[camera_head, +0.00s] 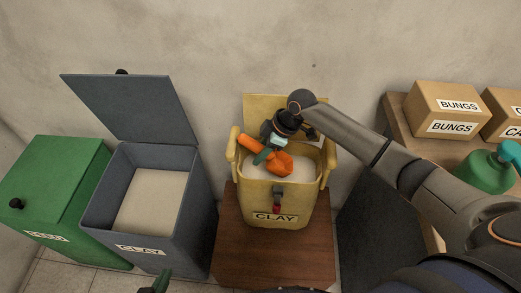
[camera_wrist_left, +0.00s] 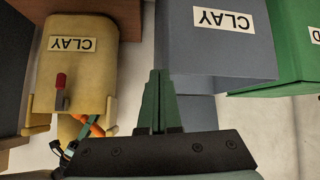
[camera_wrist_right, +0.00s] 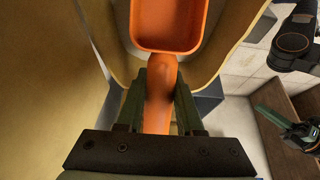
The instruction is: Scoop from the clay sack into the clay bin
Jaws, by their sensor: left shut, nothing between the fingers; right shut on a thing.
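The yellow clay sack (camera_head: 275,206), labelled CLAY, stands open with pale clay inside. The blue-grey clay bin (camera_head: 158,250), labelled CLAY, is left of it with its lid up and a pale fill inside. My right gripper (camera_head: 265,153) is shut on the handle of an orange scoop (camera_head: 281,164), whose bowl is in the sack's mouth. In the right wrist view the scoop's bowl (camera_wrist_right: 170,25) shows bare orange inside. My left gripper (camera_wrist_left: 158,75) is shut and empty in front of the bin and sack; only its tip shows at the head view's bottom edge.
The sack stands on a wooden stand (camera_head: 270,255). A closed green bin (camera_head: 50,190) is at the far left. At right, a shelf holds cardboard boxes (camera_head: 445,107) labelled BUNGS and a green spray bottle (camera_head: 485,172). A wall is close behind.

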